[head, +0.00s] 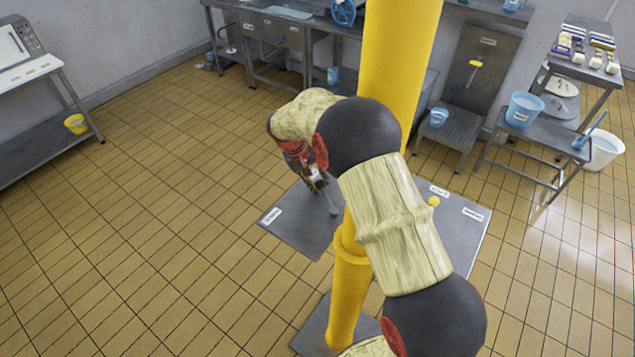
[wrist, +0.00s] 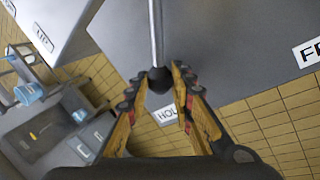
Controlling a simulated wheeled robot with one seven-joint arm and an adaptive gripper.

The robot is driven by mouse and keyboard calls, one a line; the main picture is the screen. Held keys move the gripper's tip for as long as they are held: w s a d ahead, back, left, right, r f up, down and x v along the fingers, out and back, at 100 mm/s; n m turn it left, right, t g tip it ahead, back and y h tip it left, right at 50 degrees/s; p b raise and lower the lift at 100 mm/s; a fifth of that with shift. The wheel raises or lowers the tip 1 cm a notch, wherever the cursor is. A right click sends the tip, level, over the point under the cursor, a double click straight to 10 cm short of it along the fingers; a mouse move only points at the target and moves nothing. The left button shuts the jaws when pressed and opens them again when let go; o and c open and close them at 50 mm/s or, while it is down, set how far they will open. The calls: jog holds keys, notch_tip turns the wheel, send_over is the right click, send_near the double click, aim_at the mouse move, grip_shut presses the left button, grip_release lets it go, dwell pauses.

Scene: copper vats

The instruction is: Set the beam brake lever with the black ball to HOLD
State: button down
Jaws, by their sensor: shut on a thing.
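The black ball (wrist: 159,80) sits on the end of a thin metal lever rod (wrist: 156,35). My gripper (wrist: 163,85) is shut on this ball, with a finger on either side of it. A HOLD label (wrist: 166,115) shows just past the ball in the wrist view, partly covered by a finger. Another label starting with FR (wrist: 308,52) is at the right edge.
A lever with a yellow ball (head: 433,201) stands on the grey plate at the right, near more labels (head: 473,213). A bench with a blue bucket (head: 524,110) and a stepped stand (head: 455,130) are behind. The tiled floor (head: 130,220) at left is clear.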

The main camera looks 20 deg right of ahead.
jog(key=c, duration=1.5)
grip_release()
jog(key=shift+c, duration=0.2)
jog(key=v, duration=1.2)
